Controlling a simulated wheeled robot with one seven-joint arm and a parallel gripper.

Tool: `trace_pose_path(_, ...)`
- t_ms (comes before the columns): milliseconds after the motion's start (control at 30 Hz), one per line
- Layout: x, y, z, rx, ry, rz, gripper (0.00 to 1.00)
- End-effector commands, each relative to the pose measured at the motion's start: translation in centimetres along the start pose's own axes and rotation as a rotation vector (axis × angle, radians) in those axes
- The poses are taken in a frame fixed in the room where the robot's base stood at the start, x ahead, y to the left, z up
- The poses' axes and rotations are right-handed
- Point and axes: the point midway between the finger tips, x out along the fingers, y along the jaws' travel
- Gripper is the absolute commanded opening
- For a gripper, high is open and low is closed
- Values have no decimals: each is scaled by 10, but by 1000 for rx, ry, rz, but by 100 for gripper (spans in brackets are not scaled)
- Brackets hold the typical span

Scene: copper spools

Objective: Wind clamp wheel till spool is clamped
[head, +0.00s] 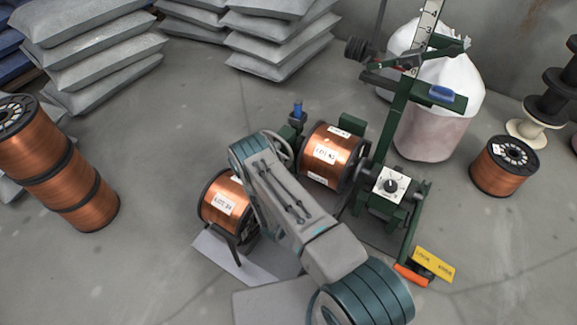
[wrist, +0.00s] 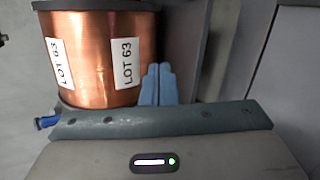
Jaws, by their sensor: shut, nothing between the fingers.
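A copper spool (head: 325,157) with black flanges and white labels lies on its side in the green machine, its left end close to the clamp wheel (head: 282,150). The grey spoked wheel is partly hidden by my arm. I cannot tell whether the wheel's clamp presses on the spool. In the wrist view a copper spool (wrist: 98,62) labelled LOT 63 is close by, to the left of my gripper (wrist: 157,68). The blue fingers are together and empty. My gripper is hidden behind my arm in the head view. The wheel is not clearly seen in the wrist view.
A second copper spool (head: 214,207) sits on a low stand, left of my arm. Stacked copper spools (head: 68,180) stand at left and a lone one (head: 502,165) at right. Grey sacks (head: 90,50) and a white bulk bag (head: 430,125) are behind. A yellow tag (head: 434,264) hangs at front right.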

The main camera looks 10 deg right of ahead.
Motion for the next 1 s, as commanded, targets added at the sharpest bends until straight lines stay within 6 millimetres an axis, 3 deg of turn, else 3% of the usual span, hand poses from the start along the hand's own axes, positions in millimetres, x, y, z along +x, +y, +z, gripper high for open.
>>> trace_pose_path(100, 9, -9, 19, -10, -84, -189, 0)
trace_pose_path(267, 9, -22, 34, -12, -129, -444, 0)
trace_pose_path(567, -8, -20, 30, 65, -24, -874, 0)
trace_pose_path(767, -21, 9, 13, 166, 169, -1075, 0)
trace_pose_path(1000, -30, 78, -8, 324, 490, -1171, 0)
